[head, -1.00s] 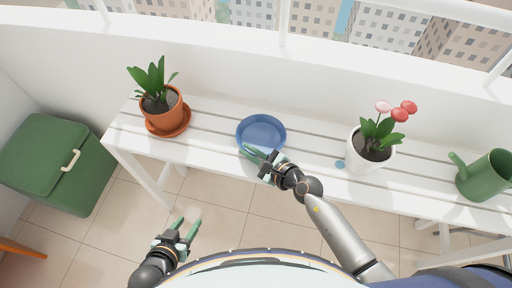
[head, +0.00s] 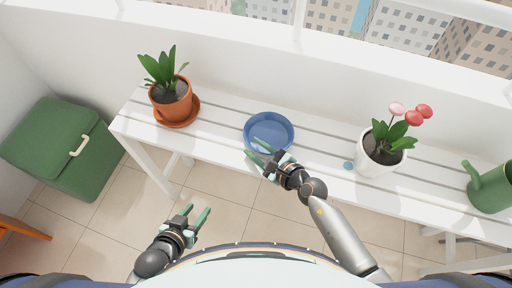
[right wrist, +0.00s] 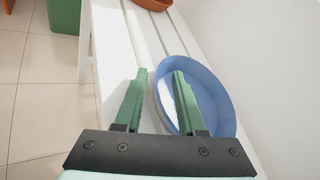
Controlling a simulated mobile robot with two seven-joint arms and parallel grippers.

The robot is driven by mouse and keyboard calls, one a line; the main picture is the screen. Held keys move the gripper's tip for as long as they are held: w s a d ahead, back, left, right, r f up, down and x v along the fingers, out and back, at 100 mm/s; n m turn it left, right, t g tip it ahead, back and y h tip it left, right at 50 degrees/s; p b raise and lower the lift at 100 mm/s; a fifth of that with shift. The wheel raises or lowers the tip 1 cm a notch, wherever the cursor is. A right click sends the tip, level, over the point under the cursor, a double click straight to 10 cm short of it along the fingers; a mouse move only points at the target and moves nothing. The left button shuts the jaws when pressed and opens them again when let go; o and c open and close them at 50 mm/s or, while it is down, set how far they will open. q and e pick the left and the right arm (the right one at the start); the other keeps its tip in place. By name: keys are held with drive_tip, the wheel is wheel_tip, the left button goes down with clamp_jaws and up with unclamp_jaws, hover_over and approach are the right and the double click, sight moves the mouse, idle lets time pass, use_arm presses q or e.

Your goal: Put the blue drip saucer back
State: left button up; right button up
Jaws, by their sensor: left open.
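The blue drip saucer (head: 284,126) lies flat on the white slatted bench, between the two potted plants. It also shows in the right wrist view (right wrist: 205,85). My right gripper (head: 259,150) is open at the saucer's near edge. In the right wrist view the near rim lies between its two fingers (right wrist: 156,95): one finger is over the saucer, the other outside it. I cannot tell whether they touch it. My left gripper (head: 197,214) is open and empty, in front of the bench over the floor.
A terracotta pot (head: 171,104) stands on its own saucer at left. A green watering can (head: 490,188) is far right. A green box (head: 60,150) stands on the floor left of the bench (head: 222,148).

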drive_tip(key=shift+r, duration=0.1)
drive_tip(key=shift+s+d+r, duration=0.1)
drive_tip(key=shift+r, duration=0.05)
drive_tip(key=p+v, duration=0.2)
drive_tip(key=v, duration=0.9)
drive_tip(key=shift+s+d+r, duration=0.2)
drive_tip(key=shift+s, duration=0.05)
